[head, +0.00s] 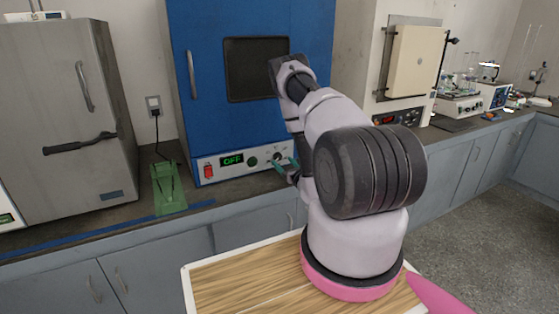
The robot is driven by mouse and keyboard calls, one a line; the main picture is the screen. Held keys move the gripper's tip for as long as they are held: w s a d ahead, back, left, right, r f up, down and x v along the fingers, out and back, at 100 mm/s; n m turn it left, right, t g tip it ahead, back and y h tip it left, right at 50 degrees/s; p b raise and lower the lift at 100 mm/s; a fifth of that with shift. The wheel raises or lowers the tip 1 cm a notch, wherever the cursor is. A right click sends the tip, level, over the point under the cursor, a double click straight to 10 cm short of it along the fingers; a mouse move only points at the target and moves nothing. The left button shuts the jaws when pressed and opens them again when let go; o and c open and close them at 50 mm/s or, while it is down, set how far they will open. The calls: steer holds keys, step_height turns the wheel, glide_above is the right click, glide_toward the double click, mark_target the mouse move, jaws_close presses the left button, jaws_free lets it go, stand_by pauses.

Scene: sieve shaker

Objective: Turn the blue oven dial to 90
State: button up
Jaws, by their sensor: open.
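The blue oven (211,110) stands on the bench with a closed door and a dark window. Its white front panel has a green display (231,160) reading OFF. A dark round dial (277,157) sits at the right part of the panel.
The panel also has a red switch (208,170) and a green round button (252,161). A green stand (168,188) is on the bench to the left, near a grey cabinet (62,120). A beige oven (413,62) stands to the right.

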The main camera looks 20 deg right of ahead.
mark_target(279, 158)
steer(key=shift+w+a, duration=0.1)
steer(key=shift+w, duration=2)
jaws_close()
